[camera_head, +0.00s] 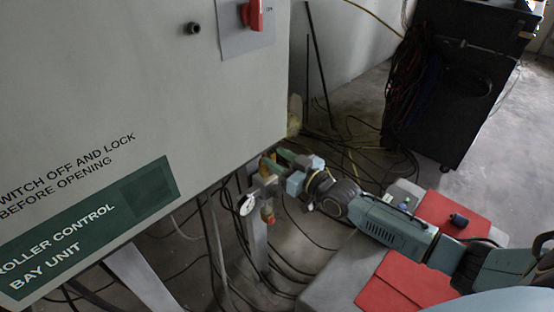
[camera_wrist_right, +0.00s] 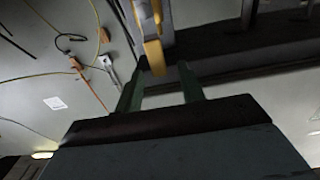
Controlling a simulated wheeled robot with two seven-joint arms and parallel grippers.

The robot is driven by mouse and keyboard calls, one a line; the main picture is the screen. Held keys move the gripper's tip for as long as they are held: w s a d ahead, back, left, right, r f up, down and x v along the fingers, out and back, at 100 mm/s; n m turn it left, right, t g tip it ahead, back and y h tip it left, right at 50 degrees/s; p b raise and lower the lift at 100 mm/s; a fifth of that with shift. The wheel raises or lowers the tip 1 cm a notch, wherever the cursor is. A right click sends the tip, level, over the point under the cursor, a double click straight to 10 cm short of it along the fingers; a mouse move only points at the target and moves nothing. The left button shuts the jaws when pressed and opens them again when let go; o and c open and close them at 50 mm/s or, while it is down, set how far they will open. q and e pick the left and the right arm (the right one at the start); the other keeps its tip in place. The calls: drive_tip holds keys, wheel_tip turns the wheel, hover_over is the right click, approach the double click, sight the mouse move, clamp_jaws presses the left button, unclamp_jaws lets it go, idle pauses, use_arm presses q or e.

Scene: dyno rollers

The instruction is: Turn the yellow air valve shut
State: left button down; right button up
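The yellow air valve handle (camera_wrist_right: 153,45) shows in the right wrist view as a yellow lever just ahead of my fingertips. In the head view a small yellow-orange part of it (camera_head: 266,165) shows beside my right gripper (camera_head: 279,157), below the cabinet's lower corner. My right gripper, also in the right wrist view (camera_wrist_right: 164,70), has its two green fingers spread apart. The handle lies at or just beyond the gap between the tips; I cannot tell whether they touch it. The gripper hides part of the valve in the head view. My left gripper is not in view.
The grey roller control cabinet (camera_head: 110,95) with a red switch (camera_head: 254,14) fills the left. A white round gauge (camera_head: 247,204) sits close to the gripper. Loose cables cover the floor. Red panels (camera_head: 408,284) lie below my right arm. A black cabinet (camera_head: 455,85) stands behind.

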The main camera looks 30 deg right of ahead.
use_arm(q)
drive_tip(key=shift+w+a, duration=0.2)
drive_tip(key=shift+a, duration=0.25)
use_arm(e)
drive_tip(key=shift+w+a, duration=0.15)
drive_tip(key=shift+w, duration=0.2)
drive_tip(key=c, duration=0.7)
clamp_jaws()
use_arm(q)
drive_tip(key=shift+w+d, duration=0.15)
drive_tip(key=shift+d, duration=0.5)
